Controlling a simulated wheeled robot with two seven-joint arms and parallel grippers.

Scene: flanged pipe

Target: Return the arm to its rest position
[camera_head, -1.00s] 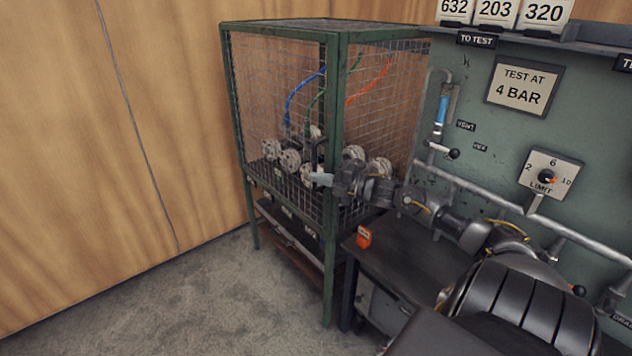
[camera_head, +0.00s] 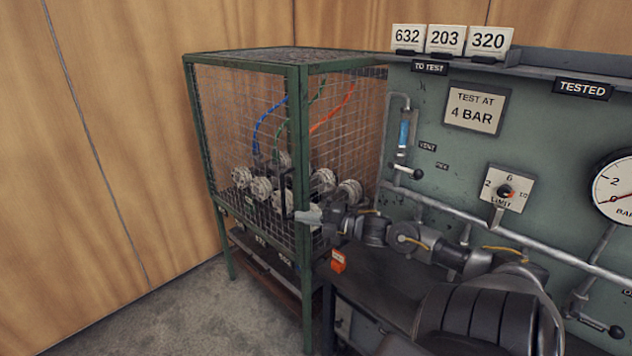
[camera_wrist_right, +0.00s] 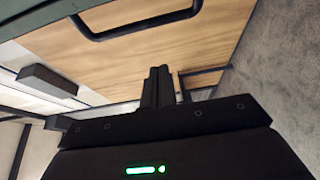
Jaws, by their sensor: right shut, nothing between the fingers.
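My right arm reaches in from the lower right in the head view. I cannot tell the exact gap. My left gripper is in neither view.
Flanged pipe pieces (camera_head: 262,188) and coloured hoses sit inside the cage. A green panel (camera_head: 440,160) with a limit dial (camera_head: 507,190), a gauge (camera_head: 615,187) and pipes stands behind my arm. A small orange block (camera_head: 338,261) is on the dark bench (camera_head: 375,285).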

